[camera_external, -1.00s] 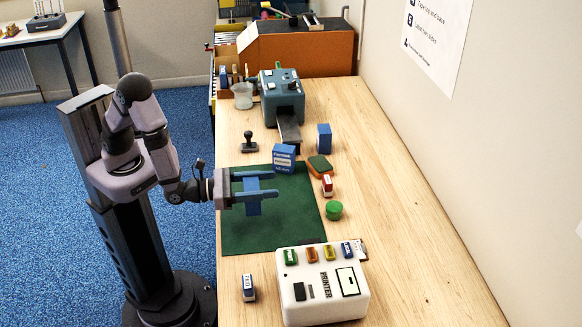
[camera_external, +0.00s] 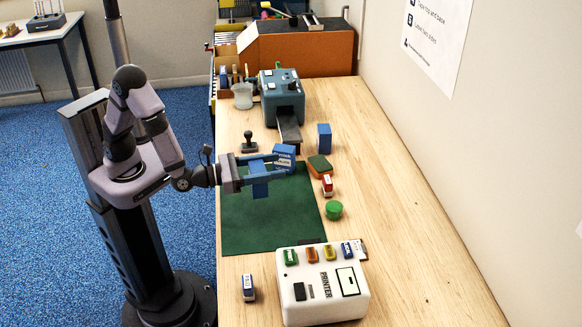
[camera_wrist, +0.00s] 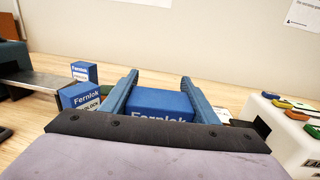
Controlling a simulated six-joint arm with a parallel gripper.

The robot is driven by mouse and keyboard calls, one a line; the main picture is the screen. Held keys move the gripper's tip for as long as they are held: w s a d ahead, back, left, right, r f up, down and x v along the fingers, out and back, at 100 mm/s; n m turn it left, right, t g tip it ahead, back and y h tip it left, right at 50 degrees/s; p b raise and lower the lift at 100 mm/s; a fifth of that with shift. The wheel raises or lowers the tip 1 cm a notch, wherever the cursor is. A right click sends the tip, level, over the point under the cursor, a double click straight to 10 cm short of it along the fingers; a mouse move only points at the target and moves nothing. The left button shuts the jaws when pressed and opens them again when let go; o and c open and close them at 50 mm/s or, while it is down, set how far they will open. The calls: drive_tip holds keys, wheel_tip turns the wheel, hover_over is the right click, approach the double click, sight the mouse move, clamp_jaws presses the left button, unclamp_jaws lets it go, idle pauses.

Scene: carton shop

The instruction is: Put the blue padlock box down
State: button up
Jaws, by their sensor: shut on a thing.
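My gripper (camera_external: 264,170) is shut on a blue padlock box (camera_external: 260,189), which hangs below the fingers over the green mat (camera_external: 262,225). In the wrist view the held box (camera_wrist: 160,103) sits between the two blue fingers (camera_wrist: 158,92), with its "Fernlok" lettering partly cut off by my gripper body. I cannot tell how far its bottom is above the mat. A second blue box (camera_external: 285,152) stands at the mat's far edge, close beside the fingertips, its label partly covered. It shows left of the fingers in the wrist view (camera_wrist: 80,98).
A third blue box (camera_external: 324,138) stands farther right. A blue-grey machine (camera_external: 282,97) with a chute and a black stamp (camera_external: 249,142) are behind. An orange-green block (camera_external: 319,166), red box (camera_external: 327,187) and green lid (camera_external: 334,211) line the right. A white printer (camera_external: 322,288) is in front; the near mat is clear.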

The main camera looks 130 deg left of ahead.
drive_tip(key=w+a+r+n+g+y+b, duration=0.25)
drive_tip(key=a+r+n+g, duration=0.2)
drive_tip(key=a, duration=0.55)
drive_tip(key=shift+m, duration=0.55)
drive_tip(key=shift+w+a+f+p, duration=0.15)
drive_tip(key=shift+f+p, duration=0.1)
drive_tip(key=shift+f, duration=1.6)
drive_tip(key=shift+w+d+f+p, duration=0.15)
drive_tip(key=shift+f+p, duration=0.1)
drive_tip(key=shift+f, duration=1.6)
drive_tip(key=shift+w+a+f+p, duration=0.15)
drive_tip(key=shift+f+p, duration=0.1)
drive_tip(key=shift+f, duration=1.6)
drive_tip(key=shift+f, duration=0.15)
drive_tip(key=o, duration=1.2)
drive_tip(key=shift+c, duration=0.2)
